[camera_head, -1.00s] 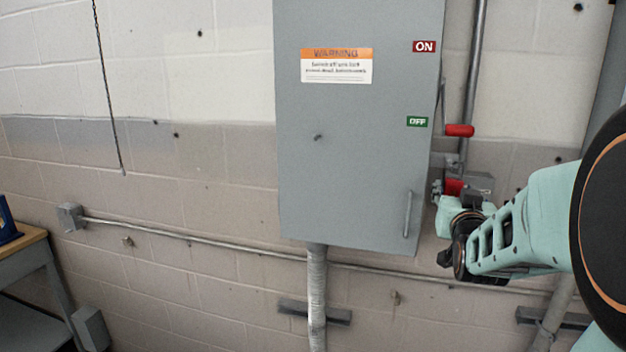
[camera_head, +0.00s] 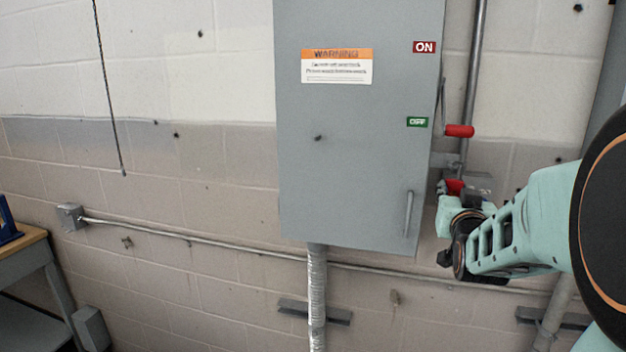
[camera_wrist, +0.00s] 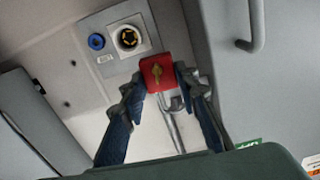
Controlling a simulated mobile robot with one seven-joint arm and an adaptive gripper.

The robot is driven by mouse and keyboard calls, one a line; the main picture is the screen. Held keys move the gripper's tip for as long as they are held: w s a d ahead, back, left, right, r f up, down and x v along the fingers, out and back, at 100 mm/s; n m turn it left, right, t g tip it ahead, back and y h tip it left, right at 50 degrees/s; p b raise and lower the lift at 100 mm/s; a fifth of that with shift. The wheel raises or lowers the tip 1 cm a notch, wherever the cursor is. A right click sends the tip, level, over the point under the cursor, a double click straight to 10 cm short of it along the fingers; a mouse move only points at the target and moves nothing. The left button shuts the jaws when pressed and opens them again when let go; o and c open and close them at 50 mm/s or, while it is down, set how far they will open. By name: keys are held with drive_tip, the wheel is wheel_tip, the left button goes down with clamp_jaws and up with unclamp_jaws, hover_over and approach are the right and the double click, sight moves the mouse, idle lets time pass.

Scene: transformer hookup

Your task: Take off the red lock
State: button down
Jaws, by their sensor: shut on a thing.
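The grey electrical box (camera_head: 350,180) has ON and OFF labels. Its red-handled lever (camera_head: 459,131) is beside OFF, above my gripper. Conduit (camera_head: 474,80) runs up the wall behind. A workbench (camera_head: 22,245) stands far left.

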drive_tip(key=shift+r, duration=0.2)
drive_tip(key=shift+r, duration=0.3)
drive_tip(key=shift+r+p, duration=0.6)
drive_tip(key=shift+r, duration=0.35)
drive_tip(key=shift+d+f, duration=0.1)
drive_tip(key=shift+s+d+b, duration=0.3)
drive_tip(key=shift+d+b, duration=0.3)
drive_tip(key=shift+d, duration=0.3)
drive_tip(key=shift+s+d+b, duration=0.3)
drive_tip(key=shift+d+b, duration=0.3)
drive_tip(key=shift+d, duration=0.3)
